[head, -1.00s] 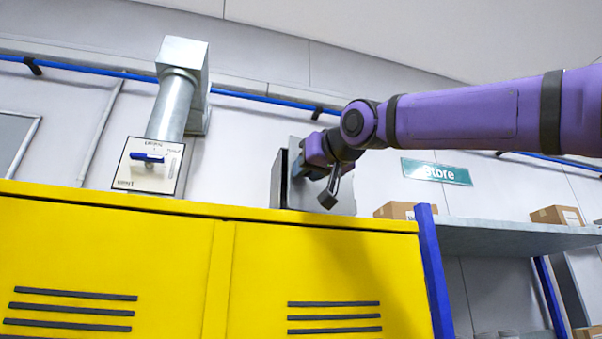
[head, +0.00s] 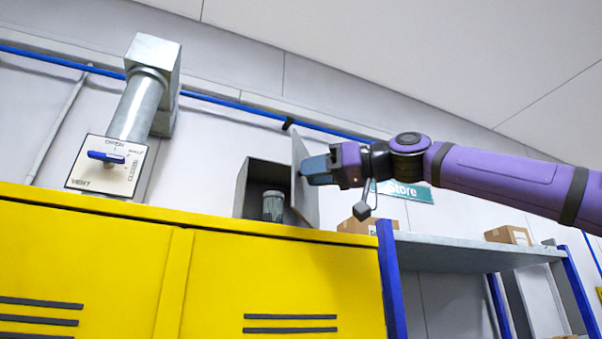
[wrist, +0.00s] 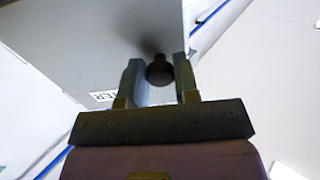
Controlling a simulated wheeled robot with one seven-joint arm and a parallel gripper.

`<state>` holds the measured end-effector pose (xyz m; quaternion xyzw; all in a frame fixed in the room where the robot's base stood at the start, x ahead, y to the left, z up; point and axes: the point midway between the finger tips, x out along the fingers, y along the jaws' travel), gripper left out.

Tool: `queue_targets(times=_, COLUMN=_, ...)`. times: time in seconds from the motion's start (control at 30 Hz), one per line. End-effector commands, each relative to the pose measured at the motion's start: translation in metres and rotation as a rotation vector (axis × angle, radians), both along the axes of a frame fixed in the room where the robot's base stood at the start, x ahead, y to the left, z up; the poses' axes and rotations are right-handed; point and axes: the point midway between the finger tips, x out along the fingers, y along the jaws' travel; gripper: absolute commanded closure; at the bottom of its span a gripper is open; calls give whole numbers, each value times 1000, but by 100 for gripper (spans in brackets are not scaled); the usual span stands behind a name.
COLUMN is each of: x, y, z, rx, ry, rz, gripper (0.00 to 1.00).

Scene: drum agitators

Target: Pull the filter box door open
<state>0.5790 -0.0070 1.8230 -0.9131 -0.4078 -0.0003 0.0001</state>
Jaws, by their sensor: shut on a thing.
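The filter box (head: 251,184) is a grey box on the wall behind the yellow cabinet top. Its door (head: 304,181) stands swung well out to the right, and a cylindrical filter (head: 272,206) shows inside. My gripper (head: 312,170) is at the outer face of the door. In the wrist view the two fingers (wrist: 160,80) are shut around a round black knob (wrist: 159,70) on the grey door (wrist: 110,40). A partly hidden label (wrist: 103,96) shows on the door beside the left finger. The box's lower edge is hidden by the cabinet.
The yellow cabinet (head: 210,270) fills the lower front. A vent panel (head: 108,166) with a blue handle is at left under a metal duct (head: 140,100). A shelf (head: 480,252) with cardboard boxes stands at right. A blue pipe (head: 225,107) runs along the wall.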

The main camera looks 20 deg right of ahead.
Motion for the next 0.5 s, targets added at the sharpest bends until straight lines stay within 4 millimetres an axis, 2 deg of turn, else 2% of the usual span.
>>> queue_targets(times=0.5, x=-18, y=-66, z=0, rx=5, ry=-1, rz=429, gripper=100)
